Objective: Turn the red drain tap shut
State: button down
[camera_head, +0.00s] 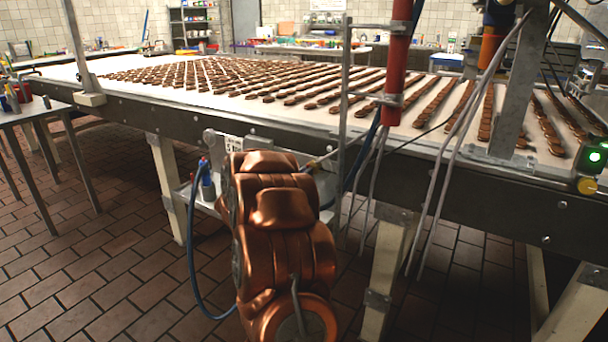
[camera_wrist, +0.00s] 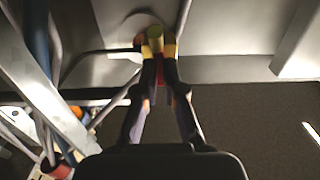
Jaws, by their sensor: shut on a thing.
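My gripper (camera_wrist: 158,56) shows in the wrist view, reaching up under a grey metal underside. Its two dark fingers are closed in on a red tap handle (camera_wrist: 160,76), of which only a small part shows between them. A yellowish, brass-like round fitting (camera_wrist: 155,38) sits right at the fingertips, with a pale grey pipe or rim behind it. The fingers hide most of the handle, so I cannot tell how far it is turned. In the head view my copper-coloured arm hides the gripper and the tap.
A long conveyor table (camera_head: 330,118) carries many rows of brown biscuits. Its legs, a red vertical pipe (camera_head: 397,68) and hanging grey cables are close to my arm's right. A blue hose (camera_head: 193,258) hangs at its left. The tiled floor (camera_head: 95,265) at left is clear.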

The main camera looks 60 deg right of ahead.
jog(key=m+b, duration=0.2)
jog(key=m, duration=0.2)
jog(key=shift+f, duration=0.1)
jog(key=m+b, duration=0.1)
jog(key=m, duration=0.1)
jog(key=m+b, duration=0.1)
jog(key=m, duration=0.1)
jog(key=shift+s+m+b, duration=0.2)
jog(key=shift+m+b, duration=0.2)
jog(key=m+b, duration=0.4)
jog(key=m, duration=0.1)
jog(key=shift+f, duration=0.2)
jog(key=shift+s+m+b, duration=0.1)
jog(key=shift+m+b, duration=1.4)
jog(key=shift+m, duration=0.5)
jog(key=c, duration=1.3)
grip_release()
jog(key=shift+r, duration=0.1)
